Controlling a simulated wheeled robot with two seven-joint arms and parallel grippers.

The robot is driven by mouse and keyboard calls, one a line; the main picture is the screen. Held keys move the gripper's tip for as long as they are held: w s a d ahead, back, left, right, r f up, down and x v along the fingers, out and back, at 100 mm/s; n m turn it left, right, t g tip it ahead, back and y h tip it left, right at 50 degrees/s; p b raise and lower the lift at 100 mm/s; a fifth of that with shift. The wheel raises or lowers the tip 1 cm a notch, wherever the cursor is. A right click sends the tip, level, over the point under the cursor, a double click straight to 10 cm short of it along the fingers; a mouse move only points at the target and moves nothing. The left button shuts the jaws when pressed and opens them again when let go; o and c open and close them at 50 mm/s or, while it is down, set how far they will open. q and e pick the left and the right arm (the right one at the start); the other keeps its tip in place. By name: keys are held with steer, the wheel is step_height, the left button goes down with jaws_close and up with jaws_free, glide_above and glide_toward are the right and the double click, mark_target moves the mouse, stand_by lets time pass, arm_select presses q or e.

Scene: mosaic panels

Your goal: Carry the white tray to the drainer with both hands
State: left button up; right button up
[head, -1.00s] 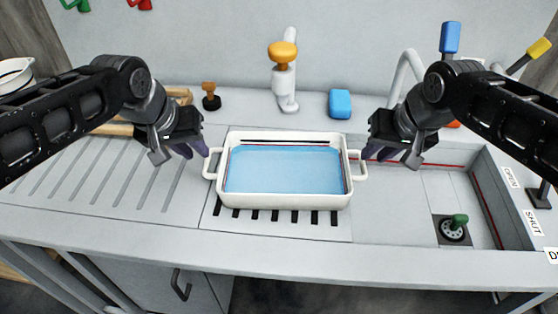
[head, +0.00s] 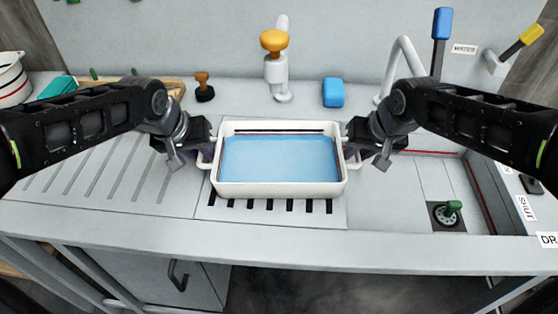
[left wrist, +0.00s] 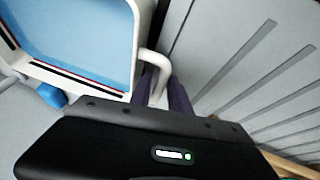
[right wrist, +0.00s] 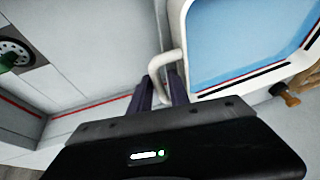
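The white tray (head: 217,172), filled with a flat blue surface like water, stands level on the counter over a row of dark slots. My left gripper (head: 203,158) is at its left handle; in the left wrist view the handle (left wrist: 152,58) runs between two purple fingers, which look apart with a gap. My right gripper (head: 357,158) is at the right handle; in the right wrist view that handle (right wrist: 168,60) also lies between spread fingers. The fingertips are largely hidden in the head view. A ribbed draining surface (head: 100,185) lies left of the tray.
Behind the tray stand an orange-topped dispenser (head: 276,70), a blue block (head: 333,92) and a small brown-knobbed stopper (head: 203,86). A curved pipe (head: 398,65) rises at back right. A green-knobbed drain (head: 447,214) sits right. The ribbed area is clear.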

arm_select(q)
steer(key=shift+f, duration=0.1)
steer(key=shift+c, duration=0.4)
arm_select(e)
steer(key=shift+c, duration=0.4)
arm_select(q)
jaws_close()
arm_select(e)
jaws_close()
arm_select(q)
steer(key=shift+w, duration=0.1)
arm_select(e)
steer(key=shift+w, duration=0.1)
